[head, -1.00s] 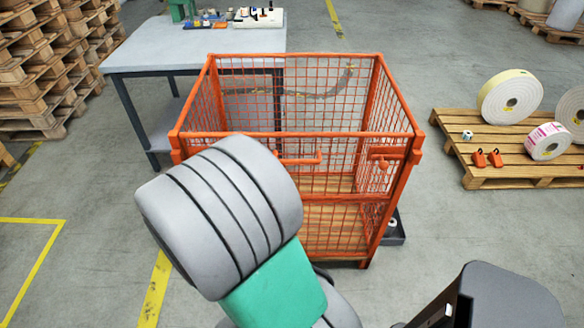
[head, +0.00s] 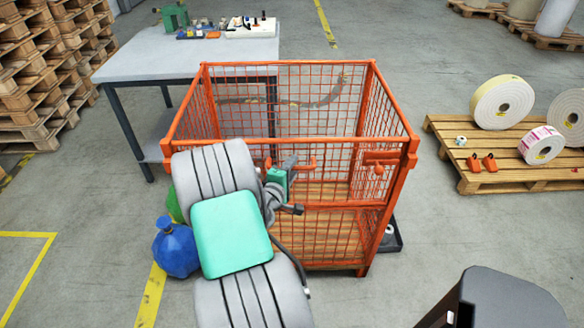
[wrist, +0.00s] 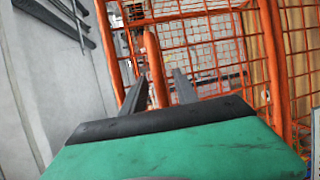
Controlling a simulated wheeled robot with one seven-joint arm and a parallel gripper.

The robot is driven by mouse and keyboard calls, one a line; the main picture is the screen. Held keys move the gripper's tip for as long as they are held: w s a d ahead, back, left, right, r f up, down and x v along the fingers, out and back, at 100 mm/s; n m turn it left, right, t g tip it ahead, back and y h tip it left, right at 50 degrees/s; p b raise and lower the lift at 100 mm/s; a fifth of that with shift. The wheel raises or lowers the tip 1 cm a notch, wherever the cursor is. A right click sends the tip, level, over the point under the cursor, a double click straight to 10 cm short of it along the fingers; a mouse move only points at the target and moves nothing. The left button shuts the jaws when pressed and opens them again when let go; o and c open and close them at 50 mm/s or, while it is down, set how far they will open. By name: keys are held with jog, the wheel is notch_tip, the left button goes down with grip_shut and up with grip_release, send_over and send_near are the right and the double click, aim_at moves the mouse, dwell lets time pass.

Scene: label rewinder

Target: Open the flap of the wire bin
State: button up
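The orange wire bin (head: 391,205) stands upright in the middle of the head view. Its upper front mesh, the flap, appears upright and closed, partly hidden by my arm. An orange bar handle (head: 311,166) shows on the front near my gripper (head: 291,164). In the wrist view my gripper (wrist: 156,90) has two dark fingers apart, with an orange bar (wrist: 152,65) showing between them. I cannot tell whether they touch the bar. An orange latch part (head: 381,160) sits at the front's upper right.
A grey table (head: 130,62) with small items stands behind left. A blue sack (head: 176,250) and a green one (head: 173,206) lie left of my arm. A pallet (head: 436,127) with label rolls is at right. A dark tray (head: 392,240) lies by the bin's right side.

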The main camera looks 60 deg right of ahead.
jog(key=shift+c, duration=0.5)
grip_shut()
dwell(0.8)
